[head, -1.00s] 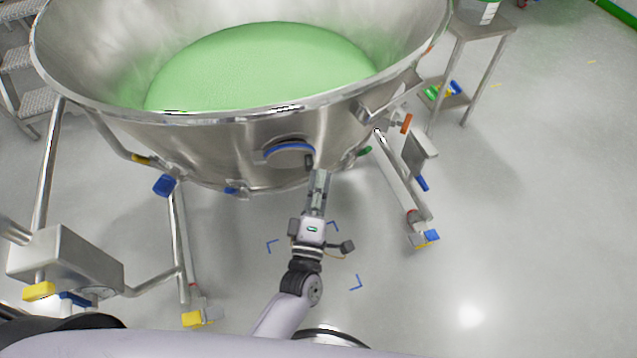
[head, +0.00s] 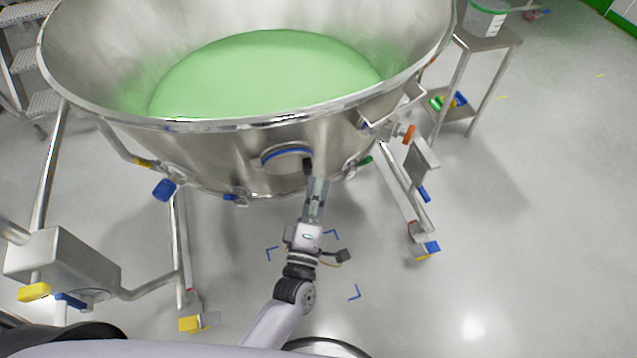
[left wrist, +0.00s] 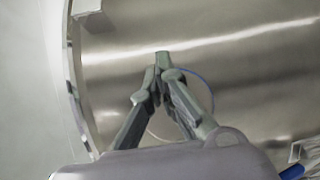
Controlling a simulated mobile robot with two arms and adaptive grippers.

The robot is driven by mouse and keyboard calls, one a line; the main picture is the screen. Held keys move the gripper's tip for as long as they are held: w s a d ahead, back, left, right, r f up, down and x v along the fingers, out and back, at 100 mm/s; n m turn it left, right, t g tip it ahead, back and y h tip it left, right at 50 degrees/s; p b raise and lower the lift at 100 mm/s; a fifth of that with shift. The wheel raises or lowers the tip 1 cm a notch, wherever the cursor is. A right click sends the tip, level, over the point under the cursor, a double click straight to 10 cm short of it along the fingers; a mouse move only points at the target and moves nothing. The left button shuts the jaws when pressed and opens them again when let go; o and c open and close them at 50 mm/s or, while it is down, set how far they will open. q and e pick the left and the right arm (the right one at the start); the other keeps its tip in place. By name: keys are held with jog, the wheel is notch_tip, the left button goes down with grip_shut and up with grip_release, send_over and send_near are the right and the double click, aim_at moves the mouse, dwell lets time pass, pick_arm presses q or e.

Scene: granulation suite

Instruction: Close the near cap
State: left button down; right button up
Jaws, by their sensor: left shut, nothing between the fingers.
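The near cap (head: 286,160) is a round steel disc edged with a blue ring, on the front wall of the big steel bowl (head: 220,155). A dark fitting (head: 308,165) sits at its right edge. My left gripper (head: 318,181) is shut and empty, just below and right of the cap, close to the bowl wall. In the left wrist view the closed fingertips (left wrist: 161,68) point at the steel wall, and the blue ring (left wrist: 207,88) curves behind the fingers, which partly hide it. I cannot tell whether the fingers touch the cap. My right gripper is not in view.
The bowl holds green material (head: 265,75) and stands on steel legs with coloured feet. A steel side table (head: 487,42) is at the upper right. A steel box (head: 65,262) is at the lower left. The floor (head: 530,240) on the right is clear.

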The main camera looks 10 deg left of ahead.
pick_arm(q)
jog(key=d+v, duration=0.1)
jog(key=v, duration=1)
jog(key=s+a+f+m+g+p, duration=0.1)
jog(key=s+a+f+m+g, duration=0.2)
jog(key=f, duration=0.6)
jog(key=s+a+f+m+g+h+p, duration=0.1)
jog(key=s+f+m+g, duration=0.3)
jog(key=f, duration=0.6)
jog(key=s+a+f+m+g+p, duration=0.15)
jog(key=f+m+g, duration=0.3)
jog(key=f, duration=0.45)
jog(key=s+a+f+m+g+y, duration=0.1)
jog(key=s+a+f+m+g, duration=0.1)
jog(key=s+a+f, duration=0.2)
jog(key=s+a+f+m+g+y+p, duration=0.1)
jog(key=s+a+f+m+g, duration=0.1)
jog(key=s, duration=0.7)
jog(key=s+a+f+m+g, duration=0.2)
jog(key=s+a+f+g, duration=0.2)
jog(key=s+a+f, duration=0.2)
jog(key=shift+s+a+y+p, duration=0.3)
jog(key=shift+s+y, duration=0.1)
jog(key=shift+s, duration=0.35)
jog(key=shift+m, duration=0.25)
